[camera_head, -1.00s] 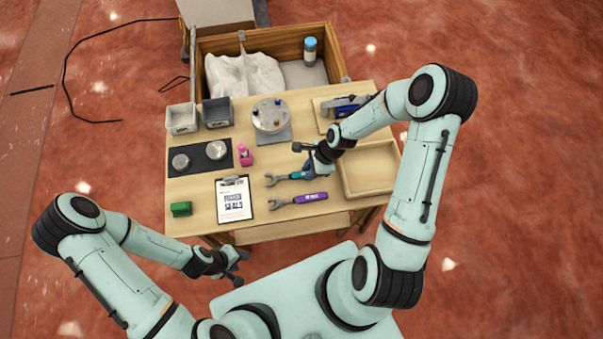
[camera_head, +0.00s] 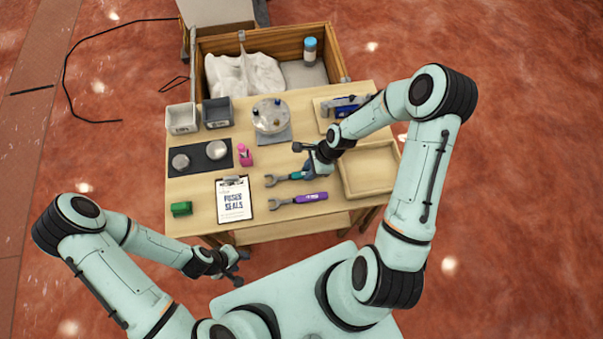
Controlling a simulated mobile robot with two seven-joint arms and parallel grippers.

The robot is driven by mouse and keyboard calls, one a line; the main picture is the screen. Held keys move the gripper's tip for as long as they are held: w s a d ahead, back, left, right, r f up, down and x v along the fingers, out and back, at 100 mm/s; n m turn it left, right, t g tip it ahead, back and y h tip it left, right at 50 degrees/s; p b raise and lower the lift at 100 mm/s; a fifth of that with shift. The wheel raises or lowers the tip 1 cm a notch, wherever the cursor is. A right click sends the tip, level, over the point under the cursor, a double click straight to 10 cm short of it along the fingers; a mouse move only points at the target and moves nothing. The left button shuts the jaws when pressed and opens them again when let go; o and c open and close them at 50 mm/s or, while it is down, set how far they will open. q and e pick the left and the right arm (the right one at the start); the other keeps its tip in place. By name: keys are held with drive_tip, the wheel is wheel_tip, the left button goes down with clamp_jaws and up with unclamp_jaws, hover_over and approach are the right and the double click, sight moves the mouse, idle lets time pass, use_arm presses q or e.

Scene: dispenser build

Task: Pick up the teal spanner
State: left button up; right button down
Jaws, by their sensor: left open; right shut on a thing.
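The teal spanner (camera_head: 284,178) lies on the table with its open grey jaw to the left and its handle to the right. My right gripper (camera_head: 312,168) is at the handle's right end and is shut on it, hiding that end. The spanner appears still at table level; I cannot tell if it is clear of the surface. A purple spanner (camera_head: 303,199) lies just in front, apart from it. My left gripper (camera_head: 237,267) is open and empty, off the table's front edge.
An empty wooden tray (camera_head: 347,193) is right of my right gripper. A clipboard (camera_head: 234,205), green block (camera_head: 181,209), pink bottle (camera_head: 245,156) and dark mat (camera_head: 212,170) lie left. A round dispenser (camera_head: 268,104), two bins (camera_head: 217,111) and a blue tool (camera_head: 344,106) stand behind.

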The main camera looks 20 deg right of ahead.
use_arm(q)
drive_tip(key=shift+w+r, duration=0.1)
use_arm(e)
drive_tip(key=shift+r, duration=0.3)
use_arm(q)
drive_tip(key=shift+w+r+p, duration=0.45)
drive_tip(key=shift+w+r, duration=0.05)
drive_tip(key=shift+w, duration=0.2)
use_arm(e)
wheel_tip(320, 180, up, 20)
drive_tip(key=shift+f, duration=0.2)
idle(1.2)
